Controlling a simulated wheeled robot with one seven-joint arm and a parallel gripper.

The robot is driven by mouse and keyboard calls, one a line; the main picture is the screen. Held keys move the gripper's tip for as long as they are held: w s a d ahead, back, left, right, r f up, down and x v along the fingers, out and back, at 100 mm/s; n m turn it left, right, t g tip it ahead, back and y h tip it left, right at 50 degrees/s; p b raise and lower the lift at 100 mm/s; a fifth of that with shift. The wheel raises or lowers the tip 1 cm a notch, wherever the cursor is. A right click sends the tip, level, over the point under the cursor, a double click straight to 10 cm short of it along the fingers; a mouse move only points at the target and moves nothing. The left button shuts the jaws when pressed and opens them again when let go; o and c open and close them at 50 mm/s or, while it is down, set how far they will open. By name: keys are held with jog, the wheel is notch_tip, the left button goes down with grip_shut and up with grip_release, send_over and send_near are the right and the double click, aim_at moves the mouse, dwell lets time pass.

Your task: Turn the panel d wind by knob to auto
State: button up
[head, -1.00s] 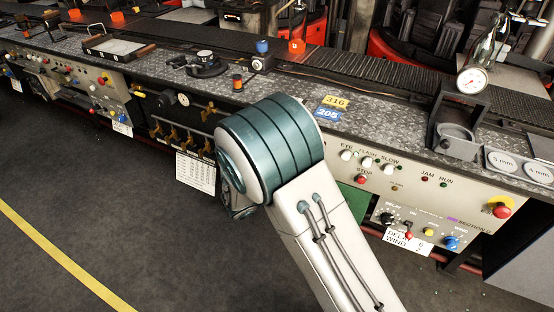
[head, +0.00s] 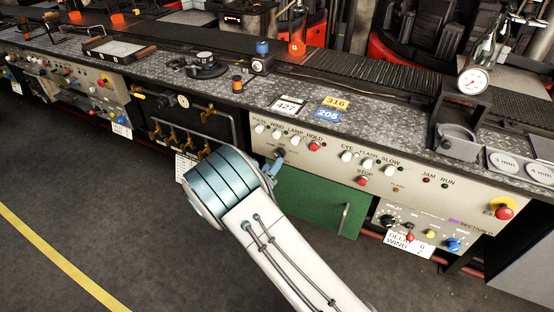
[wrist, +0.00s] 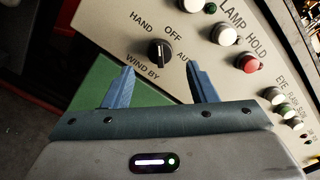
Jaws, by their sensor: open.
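The black wind by knob (wrist: 159,50) is on the cream panel in the wrist view, with HAND at its upper left, OFF above and the AUTO label partly hidden at its right. A pale mark shows on its upper part; its exact setting is hard to tell. My gripper (wrist: 162,72) is open, its two blue fingers apart just below the knob, not around it. In the head view my gripper (head: 276,166) is close to the panel, just below the small dark knob (head: 279,153).
White buttons (head: 277,133) and a red HOLD button (head: 314,146) sit above and right of the knob. A green door (head: 325,208) with a handle is below. More buttons and the STOP button (head: 362,181) are farther right. Open floor lies in front.

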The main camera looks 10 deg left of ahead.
aim_at(280, 154)
jog(key=shift+x, duration=2.35)
jog(key=c, duration=1)
jog(key=shift+o, duration=0.2)
